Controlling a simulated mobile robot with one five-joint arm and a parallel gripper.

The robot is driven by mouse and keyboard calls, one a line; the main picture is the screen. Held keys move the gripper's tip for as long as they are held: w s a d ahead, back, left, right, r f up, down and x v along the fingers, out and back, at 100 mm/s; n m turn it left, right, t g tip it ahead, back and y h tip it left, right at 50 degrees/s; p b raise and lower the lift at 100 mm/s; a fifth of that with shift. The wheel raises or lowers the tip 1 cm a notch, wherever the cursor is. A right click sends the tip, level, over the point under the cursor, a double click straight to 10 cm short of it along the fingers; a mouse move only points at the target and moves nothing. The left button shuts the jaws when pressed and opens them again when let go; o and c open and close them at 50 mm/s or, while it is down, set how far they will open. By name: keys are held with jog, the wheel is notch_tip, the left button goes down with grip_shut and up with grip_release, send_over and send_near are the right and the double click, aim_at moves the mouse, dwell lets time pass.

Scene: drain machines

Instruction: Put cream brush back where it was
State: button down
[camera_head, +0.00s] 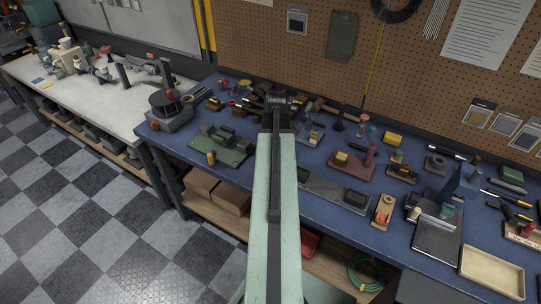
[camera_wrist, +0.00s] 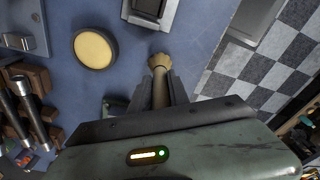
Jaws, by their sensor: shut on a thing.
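The cream brush (camera_wrist: 160,64) shows in the wrist view, its pale tan end sticking out beyond the jaws. My gripper (camera_wrist: 161,92) is shut on it, with a dark finger on each side of the brush. The blue bench top (camera_wrist: 205,25) lies below. I cannot tell whether the brush touches the bench. In the head view my arm reaches up over the blue bench (camera_head: 345,210), and its end hides the jaws and the brush.
A round yellow dish with a dark rim (camera_wrist: 95,48) and a grey metal piece (camera_wrist: 151,10) lie close by. The bench edge and checkered floor (camera_wrist: 258,72) are at right. A green machine (camera_head: 222,142) sits left of my arm.

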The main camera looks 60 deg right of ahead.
jog(key=shift+f+b, duration=0.6)
jog(key=shift+f, duration=0.05)
jog(key=c, duration=1.2)
grip_release()
jog(key=shift+o, duration=0.2)
jog(key=shift+r, duration=0.15)
notch_tip(320, 180, up, 8)
jog(key=p, duration=0.8)
jog(key=shift+s+d+f, duration=0.15)
jog(key=shift+s+f, duration=0.05)
jog(key=shift+s, duration=0.1)
jog(key=shift+w, duration=0.1)
